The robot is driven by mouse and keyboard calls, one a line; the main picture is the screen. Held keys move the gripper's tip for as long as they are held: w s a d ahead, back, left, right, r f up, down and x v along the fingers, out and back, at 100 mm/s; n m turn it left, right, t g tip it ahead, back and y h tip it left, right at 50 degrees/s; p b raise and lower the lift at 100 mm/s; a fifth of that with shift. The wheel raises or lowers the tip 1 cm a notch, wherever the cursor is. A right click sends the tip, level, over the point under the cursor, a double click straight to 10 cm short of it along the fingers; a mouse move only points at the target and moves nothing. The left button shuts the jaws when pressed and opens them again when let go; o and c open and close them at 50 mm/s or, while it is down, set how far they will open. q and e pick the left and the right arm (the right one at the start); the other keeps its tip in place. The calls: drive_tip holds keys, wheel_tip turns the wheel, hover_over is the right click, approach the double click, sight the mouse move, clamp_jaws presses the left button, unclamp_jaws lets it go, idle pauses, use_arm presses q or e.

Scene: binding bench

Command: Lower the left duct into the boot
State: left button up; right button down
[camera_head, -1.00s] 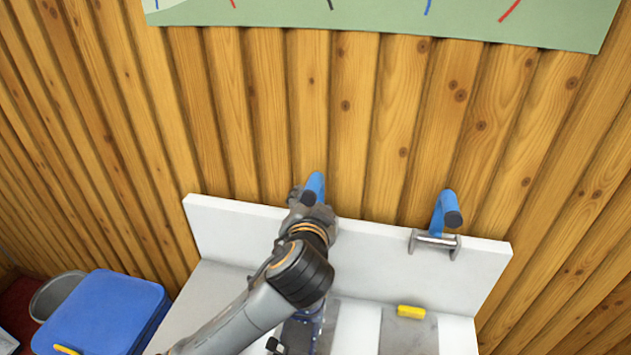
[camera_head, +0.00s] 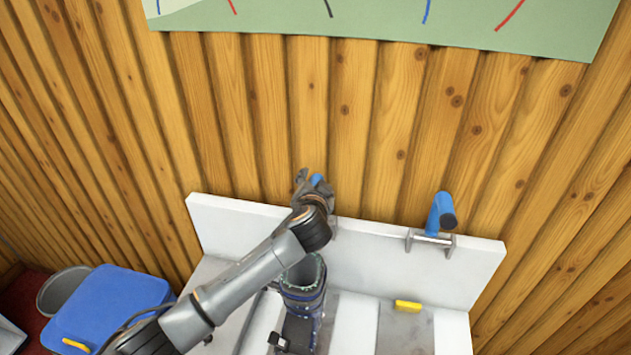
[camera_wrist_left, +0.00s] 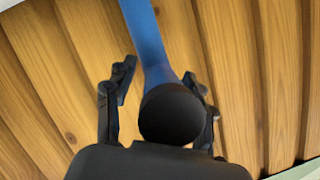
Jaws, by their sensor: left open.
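The left duct, a blue tube with a black end, shows only as a small blue piece (camera_head: 317,180) behind my left gripper (camera_head: 313,184) in the head view. In the left wrist view, the duct (camera_wrist_left: 150,45) runs between the two fingers of my left gripper (camera_wrist_left: 163,84), its black end toward the camera. The fingers stand apart, one each side of it. The boot (camera_head: 303,295), dark with an open top, stands upright on the bench below, partly hidden by my left forearm. My right gripper is out of view.
A second blue duct (camera_head: 440,214) stands raised on its bracket at the right of the white back panel (camera_head: 380,262). A yellow block (camera_head: 407,306) lies on the bench. A blue-lidded bin (camera_head: 105,310) stands at the left. A ribbed wooden wall is close behind.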

use_arm(q)
drive_tip(key=c, duration=1)
drive_tip(key=shift+s+a+r, duration=0.1)
clamp_jaws()
drive_tip(key=shift+s+f+b, duration=0.1)
drive_tip(key=shift+f+b, duration=0.1)
drive_tip(key=shift+b, duration=0.25)
drive_tip(key=s+a+f+n+t+h+b, duration=0.1)
drive_tip(key=s+t+b, duration=0.5)
drive_tip(key=b, duration=1.7)
drive_tip(key=shift+s+a+f+t, duration=0.35)
drive_tip(key=shift+a+t, duration=0.25)
